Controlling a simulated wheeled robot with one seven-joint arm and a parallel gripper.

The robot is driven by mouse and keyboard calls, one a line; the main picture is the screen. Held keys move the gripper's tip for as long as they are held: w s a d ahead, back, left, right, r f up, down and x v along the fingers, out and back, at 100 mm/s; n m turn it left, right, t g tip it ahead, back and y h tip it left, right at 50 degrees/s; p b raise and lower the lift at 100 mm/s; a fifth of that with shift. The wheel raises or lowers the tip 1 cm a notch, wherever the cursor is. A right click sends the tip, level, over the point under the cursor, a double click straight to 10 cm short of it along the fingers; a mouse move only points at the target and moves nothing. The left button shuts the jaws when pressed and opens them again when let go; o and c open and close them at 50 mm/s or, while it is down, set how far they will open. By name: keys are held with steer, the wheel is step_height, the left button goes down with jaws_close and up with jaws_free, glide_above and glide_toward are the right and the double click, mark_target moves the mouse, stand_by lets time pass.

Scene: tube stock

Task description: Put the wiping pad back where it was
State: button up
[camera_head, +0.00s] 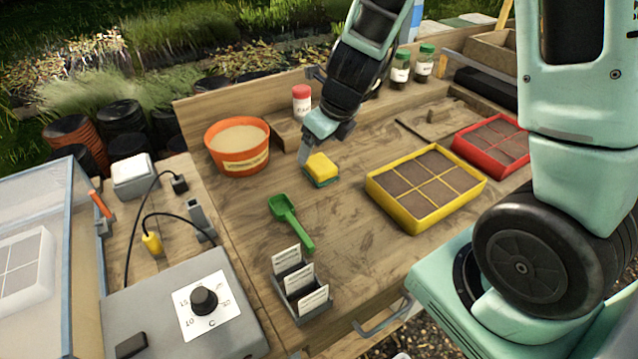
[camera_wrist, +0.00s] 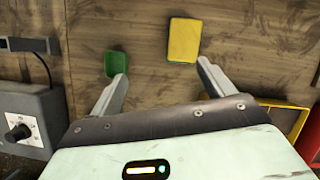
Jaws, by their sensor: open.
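The wiping pad is a yellow block with a green underside (camera_head: 321,168). It lies on the wooden bench top, between the orange tub and the yellow tray. In the wrist view the pad (camera_wrist: 184,40) is just beyond the fingertips, nearer the right finger. My gripper (camera_head: 313,150) is open and empty, close to the pad in the head view. Both fingers show spread apart in the wrist view (camera_wrist: 162,70). I cannot tell their exact height over the bench.
A green scoop (camera_head: 291,221) lies in front of the pad. An orange tub (camera_head: 238,164) stands left, a red-capped bottle (camera_head: 301,104) behind. A yellow-rimmed sectioned tray (camera_head: 412,224) and a red one (camera_head: 466,161) are right. A label holder (camera_head: 303,305) stands near the front edge.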

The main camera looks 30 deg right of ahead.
steer(key=s+a+r+n+g+y, duration=0.1)
steer(key=s+a+r+n, duration=0.1)
steer(key=s+a+n, duration=0.55)
steer(key=s+a+r+n+g+y, duration=0.2)
steer(key=s+a+r+n, duration=0.15)
steer(key=a+n, duration=0.7)
steer(key=s+r+n+h, duration=0.1)
steer(key=s+n, duration=0.5)
steer(key=n, duration=0.5)
steer(key=s+d+n+g+h, duration=0.1)
steer(key=s+n+h, duration=0.1)
steer(key=s+n, duration=0.4)
steer(key=shift+s+d+r+n, duration=0.25)
steer(key=shift+s+r+n, duration=0.1)
steer(key=shift+n, duration=2.25)
